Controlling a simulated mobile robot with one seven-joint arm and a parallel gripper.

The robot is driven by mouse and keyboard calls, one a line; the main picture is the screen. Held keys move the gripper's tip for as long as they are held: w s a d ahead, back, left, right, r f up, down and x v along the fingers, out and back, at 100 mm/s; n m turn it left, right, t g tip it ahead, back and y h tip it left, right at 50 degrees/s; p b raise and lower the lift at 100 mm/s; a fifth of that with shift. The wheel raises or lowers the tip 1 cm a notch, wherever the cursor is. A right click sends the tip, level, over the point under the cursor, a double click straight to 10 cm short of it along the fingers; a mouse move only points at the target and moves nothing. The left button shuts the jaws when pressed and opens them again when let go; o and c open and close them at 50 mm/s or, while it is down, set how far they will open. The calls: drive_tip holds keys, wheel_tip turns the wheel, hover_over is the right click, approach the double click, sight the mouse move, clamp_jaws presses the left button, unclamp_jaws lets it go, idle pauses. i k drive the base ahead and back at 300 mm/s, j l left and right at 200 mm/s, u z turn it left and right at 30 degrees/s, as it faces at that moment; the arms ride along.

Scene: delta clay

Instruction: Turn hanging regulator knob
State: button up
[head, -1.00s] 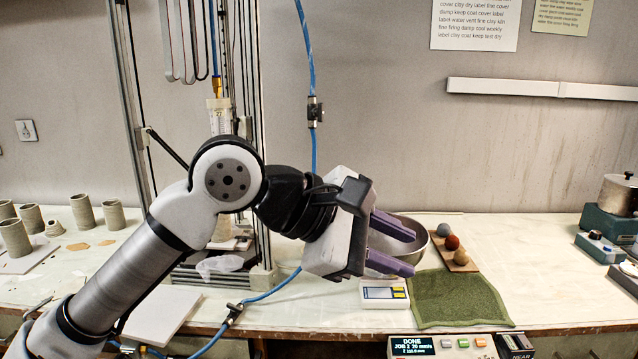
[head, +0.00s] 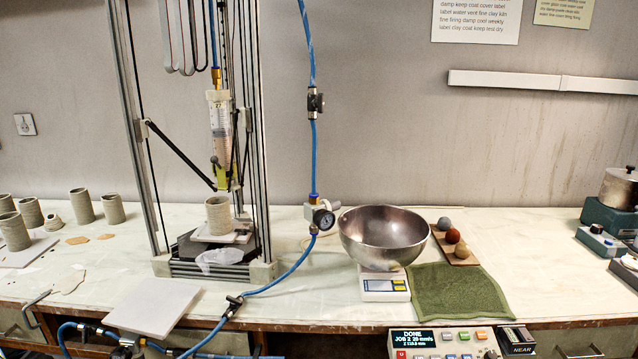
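The regulator (head: 318,213) hangs on the blue hose (head: 314,150) in the middle of the head view, just above the bench top. It has a round gauge (head: 324,219) on its front and a pale body. A dark part at its right end may be the knob, but it is too small to tell. An inline valve (head: 315,103) sits higher on the same hose. My gripper and arm are out of the head view, so nothing of mine covers the regulator.
Left of the regulator stands the clay printer frame (head: 262,130) with a printed cup (head: 218,214). Right of it a metal bowl (head: 384,238) sits on a scale (head: 384,284), beside a green towel (head: 455,292). The hose runs across the bench front. A control box (head: 455,340) is at the front edge.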

sight(336, 205)
drive_tip(key=l+u, duration=0.15)
drive_tip(key=u, duration=0.25)
drive_tip(key=i+l+u, duration=0.1)
drive_tip(key=l+u, duration=0.15)
drive_tip(key=u, duration=0.15)
drive_tip(key=l+u, duration=0.45)
drive_tip(key=l, duration=1.05)
drive_tip(key=k+l+u, duration=0.1)
drive_tip(key=l, duration=0.4)
drive_tip(key=k+l, duration=0.1)
drive_tip(key=l, duration=0.35)
drive_tip(key=k+l+u, duration=0.1)
drive_tip(key=l, duration=0.4)
